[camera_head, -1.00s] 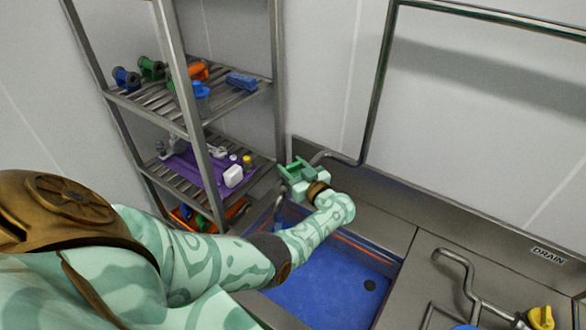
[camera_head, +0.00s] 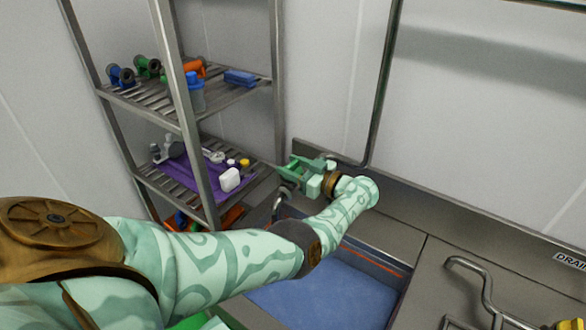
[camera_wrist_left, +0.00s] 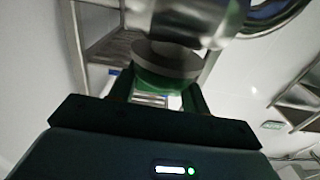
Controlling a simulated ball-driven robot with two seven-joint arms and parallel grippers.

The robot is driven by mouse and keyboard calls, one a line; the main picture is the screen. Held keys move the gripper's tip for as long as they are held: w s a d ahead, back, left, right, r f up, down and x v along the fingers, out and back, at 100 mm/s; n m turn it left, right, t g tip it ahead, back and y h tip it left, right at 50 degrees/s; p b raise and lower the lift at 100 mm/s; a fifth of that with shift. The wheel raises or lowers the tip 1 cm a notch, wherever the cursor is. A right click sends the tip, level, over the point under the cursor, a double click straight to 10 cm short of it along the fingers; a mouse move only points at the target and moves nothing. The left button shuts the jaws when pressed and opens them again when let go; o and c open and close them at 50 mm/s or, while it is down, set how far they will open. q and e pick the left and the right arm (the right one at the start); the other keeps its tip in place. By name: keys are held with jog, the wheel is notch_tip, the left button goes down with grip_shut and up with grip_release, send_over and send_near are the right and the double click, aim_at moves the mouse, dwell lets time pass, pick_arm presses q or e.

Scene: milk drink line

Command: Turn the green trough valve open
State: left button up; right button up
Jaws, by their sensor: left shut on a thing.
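My left gripper (camera_head: 300,174) is at the back left corner of the trough, beside the steel pipe there. In the left wrist view, its two dark fingers (camera_wrist_left: 158,98) are shut on the green trough valve (camera_wrist_left: 165,82), a round green part under a grey disc and a steel pipe body. In the head view the gripper and wrist largely hide the valve. The blue-floored trough (camera_head: 320,300) lies below my left forearm, which covers part of it. My right gripper is not in view.
A steel rack (camera_head: 185,125) stands left of the trough, with coloured fittings on its upper shelf and a purple mat (camera_head: 190,180) with small items below. A bent steel pipe (camera_head: 468,266) and a yellow part (camera_head: 572,325) are at right.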

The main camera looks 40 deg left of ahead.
pick_arm(q)
jog(key=shift+r, duration=0.1)
jog(key=o, duration=1)
jog(key=shift+a, duration=0.1)
jog(key=shift+d, duration=0.5)
jog(key=d+b, duration=0.2)
jog(key=d, duration=0.3)
jog(key=w+d+b, duration=0.1)
jog(key=d+b, duration=0.1)
jog(key=d, duration=0.3)
jog(key=w+d+b, duration=0.1)
jog(key=d+b, duration=0.1)
jog(key=d, duration=0.3)
jog(key=shift+d, duration=0.1)
